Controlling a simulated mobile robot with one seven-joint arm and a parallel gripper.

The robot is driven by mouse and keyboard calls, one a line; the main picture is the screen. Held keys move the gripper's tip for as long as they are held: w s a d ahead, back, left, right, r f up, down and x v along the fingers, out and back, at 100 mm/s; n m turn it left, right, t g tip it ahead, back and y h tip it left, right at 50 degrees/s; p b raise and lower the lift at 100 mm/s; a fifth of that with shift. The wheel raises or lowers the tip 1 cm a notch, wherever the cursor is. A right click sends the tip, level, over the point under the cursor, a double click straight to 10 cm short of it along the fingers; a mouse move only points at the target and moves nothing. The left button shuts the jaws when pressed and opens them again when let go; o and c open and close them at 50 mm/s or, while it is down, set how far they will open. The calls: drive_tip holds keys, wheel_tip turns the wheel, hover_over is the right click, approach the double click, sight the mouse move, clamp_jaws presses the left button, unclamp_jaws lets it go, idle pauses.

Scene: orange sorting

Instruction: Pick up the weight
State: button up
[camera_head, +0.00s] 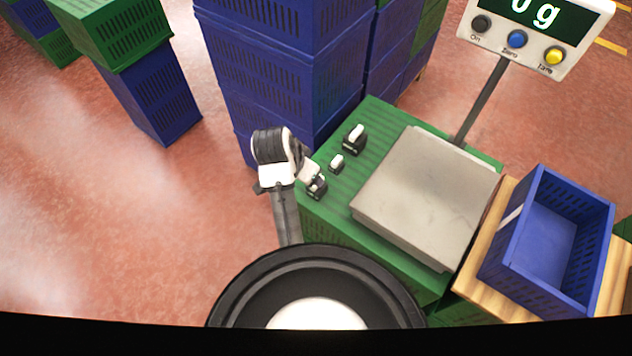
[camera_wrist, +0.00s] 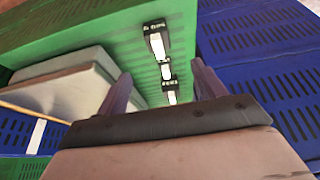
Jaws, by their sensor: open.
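Three small black weights with white tops stand in a row on the green crate top (camera_head: 325,215). The largest-looking weight (camera_head: 354,139) is at the back, a smaller weight (camera_head: 337,163) is in the middle, and another weight (camera_head: 317,187) is at the near left edge. In the wrist view, the same row shows a far weight (camera_wrist: 157,42), a middle weight (camera_wrist: 167,71) and a near weight (camera_wrist: 172,93). My gripper (camera_wrist: 161,71) is open and empty, its fingers on either side of the row in the picture. I cannot tell its exact height above them.
A grey scale plate (camera_head: 428,195) sits right of the weights; its display (camera_head: 536,18) reads 0 g. A blue crate (camera_head: 550,235) stands empty at the right. Stacked blue crates (camera_head: 275,80) rise close behind my arm.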

drive_tip(key=x, duration=0.8)
drive_tip(key=shift+s+b, duration=0.1)
drive_tip(key=shift+b, duration=0.3)
drive_tip(key=shift+x, duration=2.8)
drive_tip(key=shift+d+r, duration=0.1)
drive_tip(key=shift+d, duration=0.1)
drive_tip(key=shift+p, duration=0.3)
drive_tip(key=c, duration=1.4)
drive_tip(key=shift+r, duration=0.1)
drive_tip(key=shift+c, duration=0.2)
wheel_tip(320, 180, up, 20)
drive_tip(key=p, duration=0.6)
